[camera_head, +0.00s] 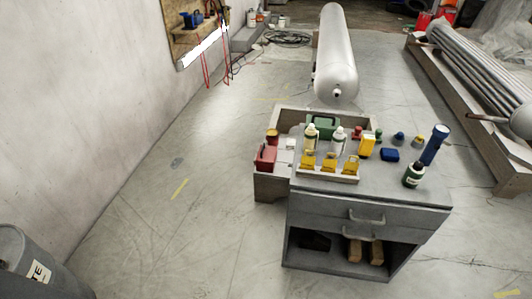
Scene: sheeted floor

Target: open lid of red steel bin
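I cannot pick out a red steel bin with certainty. A small red box-like thing (265,157) stands at the left end of the grey workbench (372,192); I cannot tell whether it has a lid. Bright red objects (424,22) stand far off at the top right, too small to make out. A dark grey rounded container (30,262) with a white label ending in "TE" is cut off at the bottom left. Neither of my grippers shows in the head view.
The workbench carries bottles, yellow items and a blue cylinder (435,145). Behind it lies a large grey tank (336,55). Pipes (480,75) lie in a wooden cradle at right. A wall (75,100) runs along the left. The floor between wall and bench is clear.

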